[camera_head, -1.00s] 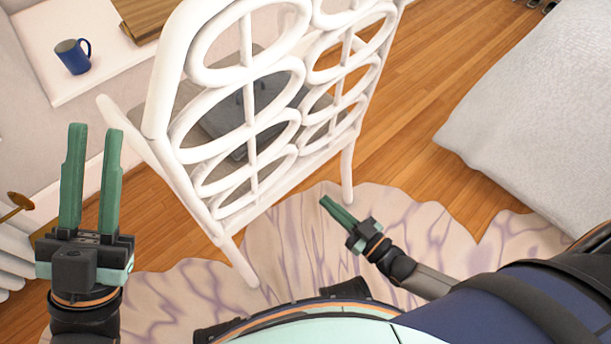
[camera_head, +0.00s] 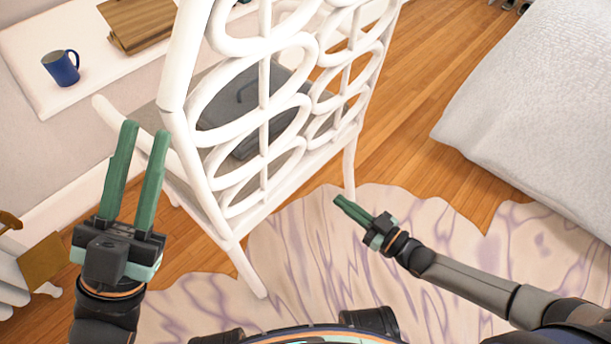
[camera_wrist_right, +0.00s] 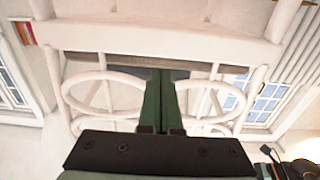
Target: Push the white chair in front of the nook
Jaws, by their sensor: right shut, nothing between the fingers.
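The white chair (camera_head: 222,215) stands in the middle of the head view, its open looped back towards me and a dark grey item (camera_head: 245,105) on its seat. The white nook ledge (camera_head: 40,98) is beyond it at the upper left. My left gripper (camera_head: 145,135) is open and empty at the chair's left side; contact cannot be told. My right gripper (camera_head: 338,202) is shut and empty, close to the chair's right leg in the picture. In the right wrist view its fingers (camera_wrist_right: 160,80) point at the white chair frame (camera_wrist_right: 160,38).
A blue mug (camera_head: 61,68) and a wooden item (camera_head: 138,22) are on the ledge. A pale purple-veined rug (camera_head: 330,255) lies below me. A white bed (camera_head: 540,100) is at the right, with bare wood floor (camera_head: 415,120) between it and the chair.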

